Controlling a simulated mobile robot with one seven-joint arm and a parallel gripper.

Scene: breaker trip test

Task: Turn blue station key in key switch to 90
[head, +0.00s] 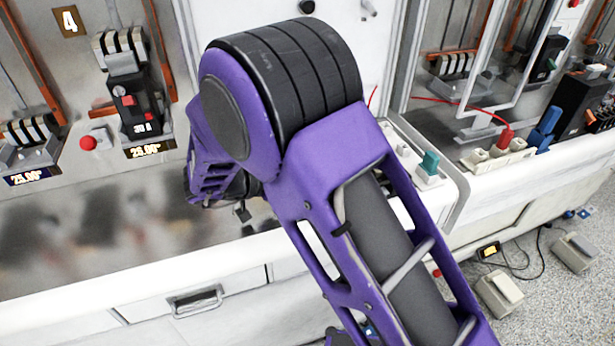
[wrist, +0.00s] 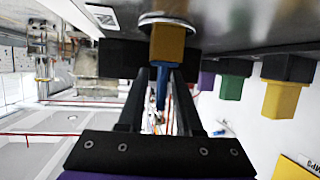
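In the wrist view my gripper (wrist: 162,85) has its two dark fingers spread apart, reaching up toward the underside of a dark panel. A narrow blue piece (wrist: 162,88), likely the blue key, shows between the fingers with light gaps beside it. Just above it, an orange-brown block (wrist: 167,43) sits below a silver round collar (wrist: 167,18), perhaps the key switch. I cannot tell whether the blue piece joins the block or touches a finger. In the head view my purple arm hides the gripper, and I cannot make out the key or switch.
Purple (wrist: 206,80), green (wrist: 231,87) and yellow (wrist: 283,98) pieces line up to the right in the wrist view. In the head view, a breaker (head: 133,100) and red button (head: 88,143) stand left; a teal switch (head: 430,162) lies right of my arm.

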